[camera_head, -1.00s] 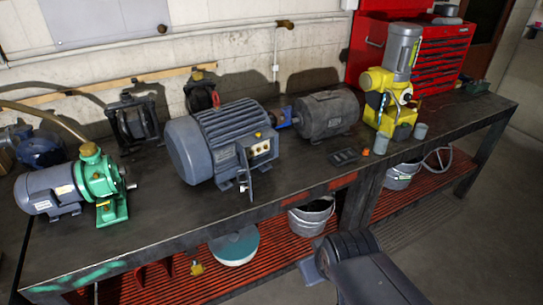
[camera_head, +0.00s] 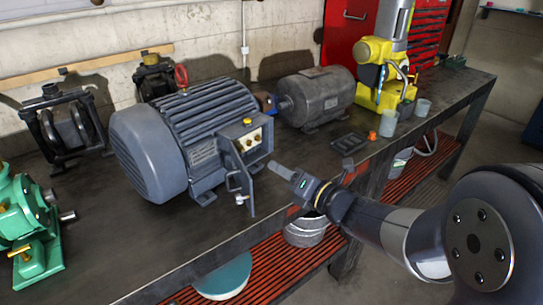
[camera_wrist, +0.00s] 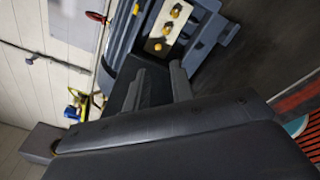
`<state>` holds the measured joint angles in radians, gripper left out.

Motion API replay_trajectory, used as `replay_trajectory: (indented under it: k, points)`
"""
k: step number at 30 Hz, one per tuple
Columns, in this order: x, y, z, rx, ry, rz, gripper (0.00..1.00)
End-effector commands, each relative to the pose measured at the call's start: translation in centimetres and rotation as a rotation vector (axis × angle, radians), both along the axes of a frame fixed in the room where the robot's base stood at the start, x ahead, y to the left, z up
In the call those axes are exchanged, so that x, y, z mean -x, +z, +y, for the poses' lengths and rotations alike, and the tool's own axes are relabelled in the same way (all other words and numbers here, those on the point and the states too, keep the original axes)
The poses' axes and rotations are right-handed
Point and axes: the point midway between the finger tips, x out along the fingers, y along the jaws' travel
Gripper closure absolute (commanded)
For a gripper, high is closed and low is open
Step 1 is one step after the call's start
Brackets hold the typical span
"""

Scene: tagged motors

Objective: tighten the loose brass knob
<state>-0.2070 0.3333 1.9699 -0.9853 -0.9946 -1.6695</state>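The large blue-grey motor (camera_head: 185,140) stands on the workbench with its terminal box (camera_head: 262,150) open. Several small brass knobs (camera_head: 250,143) show on the box's pale panel and top; in the wrist view brass knobs (camera_wrist: 166,29) sit in a row on the panel (camera_wrist: 153,38). I cannot tell which knob is loose. The box's grey door (camera_head: 245,190) hangs open at its front. My gripper (camera_head: 280,171) is just right of the box, apart from it. In the wrist view my gripper (camera_wrist: 158,70) has its fingers spread, with nothing between them, below the panel.
A dark grey motor (camera_head: 316,98) and a yellow machine (camera_head: 385,75) stand farther right. A green pump (camera_head: 30,230) is at the left. A black tray (camera_head: 349,143), an orange cap (camera_head: 372,135) and grey cups (camera_head: 389,123) lie near the bench's front edge.

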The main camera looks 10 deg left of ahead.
Motion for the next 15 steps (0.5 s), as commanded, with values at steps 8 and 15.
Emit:
replay_trajectory:
  k: [8, 15]
  points:
    - [-0.2, -0.3, 2.4, 0.012, 0.062, -0.058, 0.77]
    - [-2.5, -0.3, 6.3, 0.012, 0.062, -0.055, 0.77]
